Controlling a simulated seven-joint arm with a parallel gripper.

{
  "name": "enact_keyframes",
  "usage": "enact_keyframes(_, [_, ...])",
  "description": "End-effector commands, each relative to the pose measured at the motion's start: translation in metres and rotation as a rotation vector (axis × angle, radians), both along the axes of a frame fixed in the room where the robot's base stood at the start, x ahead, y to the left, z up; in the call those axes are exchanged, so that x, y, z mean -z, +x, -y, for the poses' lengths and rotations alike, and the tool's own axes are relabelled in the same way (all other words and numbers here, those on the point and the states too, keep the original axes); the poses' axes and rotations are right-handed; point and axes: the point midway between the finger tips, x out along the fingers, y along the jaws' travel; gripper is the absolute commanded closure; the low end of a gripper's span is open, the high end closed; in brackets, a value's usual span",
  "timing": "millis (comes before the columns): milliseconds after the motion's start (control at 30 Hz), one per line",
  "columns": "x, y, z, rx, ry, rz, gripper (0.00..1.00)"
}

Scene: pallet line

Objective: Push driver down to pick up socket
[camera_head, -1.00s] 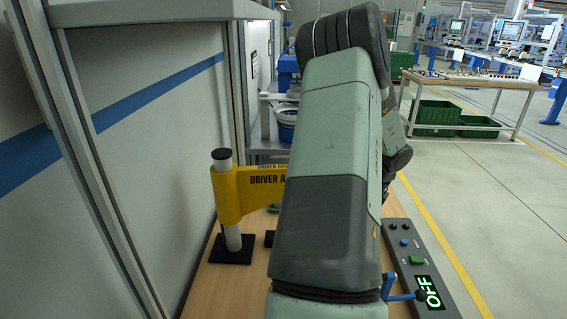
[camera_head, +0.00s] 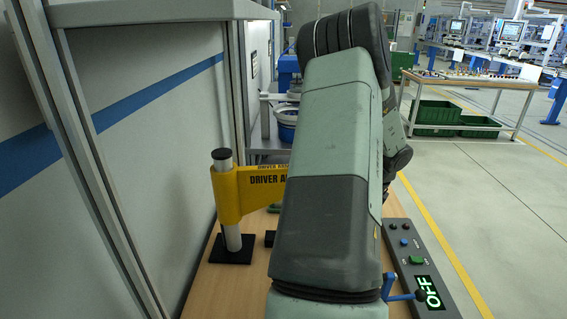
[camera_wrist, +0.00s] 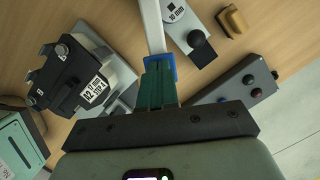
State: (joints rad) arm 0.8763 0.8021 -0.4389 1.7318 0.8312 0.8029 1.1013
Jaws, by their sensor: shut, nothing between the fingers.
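In the head view a yellow driver arm (camera_head: 227,196) stands on a white post with a black base, at the left of the wooden bench. My own arm hides its right end; the driver and my gripper are not visible there. In the wrist view my gripper (camera_wrist: 159,72) is shut, with green fingers close together and empty. The fingertips are at the blue end (camera_wrist: 161,66) of a pale bar; I cannot tell whether they touch. A grey plate (camera_wrist: 177,27) marked 10 mm carries a round black piece (camera_wrist: 201,47). I cannot make out the socket for certain.
A black device (camera_wrist: 78,72) labelled 17 mm is left in the wrist view. A grey button panel (camera_wrist: 238,88) is at the right; in the head view the panel (camera_head: 410,240) shows OFF beside a blue lever (camera_head: 404,296). A wall borders the bench at left.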

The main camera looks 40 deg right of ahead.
Motion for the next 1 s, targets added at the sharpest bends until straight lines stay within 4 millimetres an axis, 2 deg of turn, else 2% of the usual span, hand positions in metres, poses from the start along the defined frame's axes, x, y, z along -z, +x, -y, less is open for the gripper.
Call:
enact_keyframes(67, [0.006, 0.000, -0.001, 0.001, 0.002, -0.007, 1.00])
enact_keyframes(567, [-0.001, 0.000, -0.001, 0.000, 0.001, -0.006, 1.00])
enact_keyframes(1000, [-0.032, 0.000, 0.000, -0.001, 0.000, -0.004, 1.00])
